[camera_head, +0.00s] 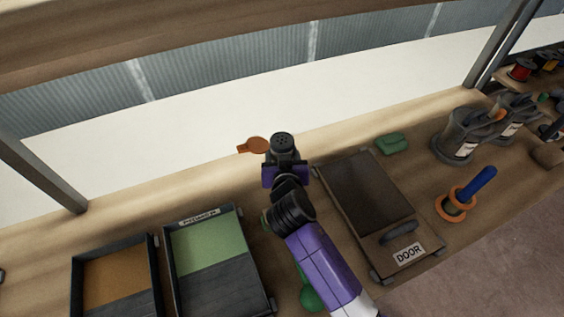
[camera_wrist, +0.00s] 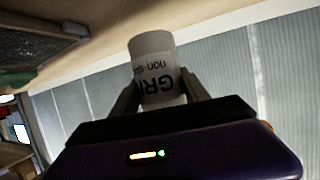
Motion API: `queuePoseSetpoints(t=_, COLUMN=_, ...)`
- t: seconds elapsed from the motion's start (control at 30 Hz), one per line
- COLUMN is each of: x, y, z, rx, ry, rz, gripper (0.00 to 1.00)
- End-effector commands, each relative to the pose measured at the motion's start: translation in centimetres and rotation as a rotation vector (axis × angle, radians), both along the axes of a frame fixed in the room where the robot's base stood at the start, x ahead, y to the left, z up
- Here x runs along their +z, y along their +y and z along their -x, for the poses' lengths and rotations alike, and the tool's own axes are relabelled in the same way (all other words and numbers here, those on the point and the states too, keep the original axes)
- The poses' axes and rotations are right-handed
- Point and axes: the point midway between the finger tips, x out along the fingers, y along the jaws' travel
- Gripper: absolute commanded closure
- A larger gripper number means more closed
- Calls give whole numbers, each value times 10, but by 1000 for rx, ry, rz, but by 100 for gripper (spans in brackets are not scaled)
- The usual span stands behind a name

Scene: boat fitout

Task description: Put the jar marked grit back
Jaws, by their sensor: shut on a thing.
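The jar marked grit (camera_head: 283,142) shows in the head view as a dark lid dotted with small holes, at the end of my arm. In the wrist view the jar (camera_wrist: 156,66) is a white cylinder with dark letters "GRI" and smaller "non-s" text, partly cut off. My gripper (camera_head: 285,168) is shut on the jar, with one finger on each side of it in the wrist view (camera_wrist: 160,92). The jar is over the back part of the wooden bench (camera_head: 230,178). I cannot tell whether its base touches the bench.
A flat orange-brown piece (camera_head: 252,146) lies just left of the jar. A box labelled DOOR (camera_head: 368,190) and a green block (camera_head: 392,144) are right. A green-lined tray (camera_head: 212,240) and brown-lined tray (camera_head: 115,280) are left. Grey canisters (camera_head: 459,140) stand farther right.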

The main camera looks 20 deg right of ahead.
Motion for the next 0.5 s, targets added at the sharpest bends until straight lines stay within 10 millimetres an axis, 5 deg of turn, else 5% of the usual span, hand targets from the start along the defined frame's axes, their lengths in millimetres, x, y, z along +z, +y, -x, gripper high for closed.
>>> queuePoseSetpoints(t=0.5, x=-43, y=0, z=-1, rx=1, ry=-3, rz=1, gripper=87)
